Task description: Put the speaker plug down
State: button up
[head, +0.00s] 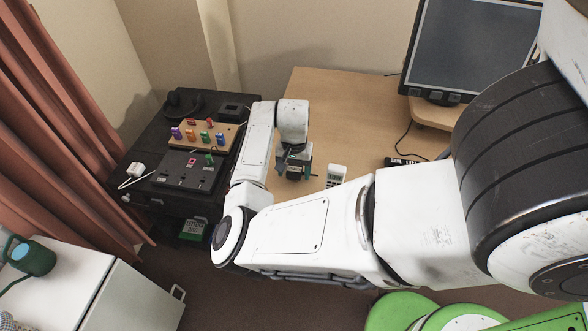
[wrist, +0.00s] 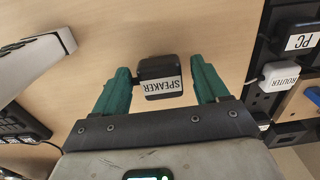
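The speaker plug (wrist: 160,78) is a black block with a white label reading SPEAKER, upside down in the wrist view. It is over the light wooden desk (wrist: 100,30), between the two green fingers of my gripper (wrist: 160,64). A narrow strip of desk shows between the plug and each finger, so the gripper looks open around it. In the head view my gripper (head: 293,162) points down at the desk's left part, with the dark plug (head: 294,173) low between the fingers. Whether its underside touches the desk is hidden.
A white handset (head: 337,176) lies just right of my gripper. A monitor (head: 470,50) stands at the back right. The black cabinet (head: 140,190) to the left holds a peg board (head: 190,140). Plugs labelled PC (wrist: 298,38) and ROUTER (wrist: 276,77) sit near the desk's edge.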

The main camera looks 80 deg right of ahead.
aim_at(294, 171)
jog(key=shift+r, duration=0.15)
notch_tip(294, 171, up, 13)
jog(key=s+d+n+h, duration=0.1)
jog(key=d+n+h, duration=0.1)
jog(key=n+h, duration=0.1)
jog(key=s+a+f+n+y, duration=0.1)
jog(key=a+f+n, duration=0.3)
jog(key=a, duration=0.6)
jog(key=s+a+f+n+y, duration=0.1)
jog(key=a+n, duration=0.4)
jog(key=a, duration=0.5)
jog(key=s+a+f+n+t, duration=0.1)
jog(key=s+a+f+n, duration=0.2)
jog(key=a+f, duration=0.3)
jog(key=a+n, duration=0.1)
jog(key=a, duration=0.3)
jog(key=shift+f+n+y, duration=0.35)
jog(key=shift+n+y, duration=0.05)
